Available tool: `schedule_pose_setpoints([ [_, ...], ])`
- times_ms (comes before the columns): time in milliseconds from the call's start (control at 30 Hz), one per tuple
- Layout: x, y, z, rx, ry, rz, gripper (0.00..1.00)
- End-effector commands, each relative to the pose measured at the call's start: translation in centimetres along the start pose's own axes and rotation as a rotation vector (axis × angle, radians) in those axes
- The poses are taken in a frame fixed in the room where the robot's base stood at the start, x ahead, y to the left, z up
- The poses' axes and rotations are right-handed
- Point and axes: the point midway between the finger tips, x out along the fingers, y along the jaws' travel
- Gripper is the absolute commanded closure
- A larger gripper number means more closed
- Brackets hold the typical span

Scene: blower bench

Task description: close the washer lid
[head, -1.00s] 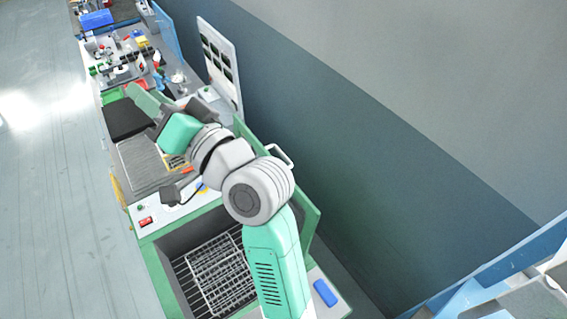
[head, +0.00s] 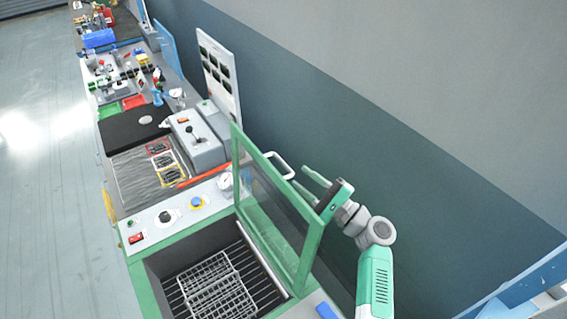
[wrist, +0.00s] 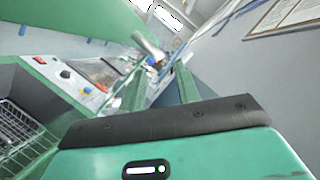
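The washer (head: 152,285) stands at the lower middle of the head view with its tub uncovered. Its lid (head: 310,245), a green frame with a see-through panel, stands raised along the wall side. A pale handle (head: 280,164) sticks out from the lid's back, near its top. My gripper (head: 303,176) is behind the lid, on the wall side, near its upper right corner. In the wrist view the two green fingers (wrist: 160,88) are apart with nothing seen between them. I cannot tell whether the gripper touches the lid.
A wire basket (head: 215,288) lies in the tub. The control panel (head: 180,213) has knobs, a red switch and a gauge. Beyond it are a grey machine (head: 198,140) and a bench with coloured trays. The wall runs close along the right.

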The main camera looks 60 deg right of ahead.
Motion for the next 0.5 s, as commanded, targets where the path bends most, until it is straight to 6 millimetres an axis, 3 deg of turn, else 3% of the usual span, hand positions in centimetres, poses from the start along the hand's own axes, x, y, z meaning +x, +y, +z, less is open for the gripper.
schedule_pose_setpoints([
  [300,5.8,0.0,0.1,-0.001,-0.002,0.002,0.67],
  [500,7.4,0.0,0.1,-0.003,0.001,0.001,0.67],
])
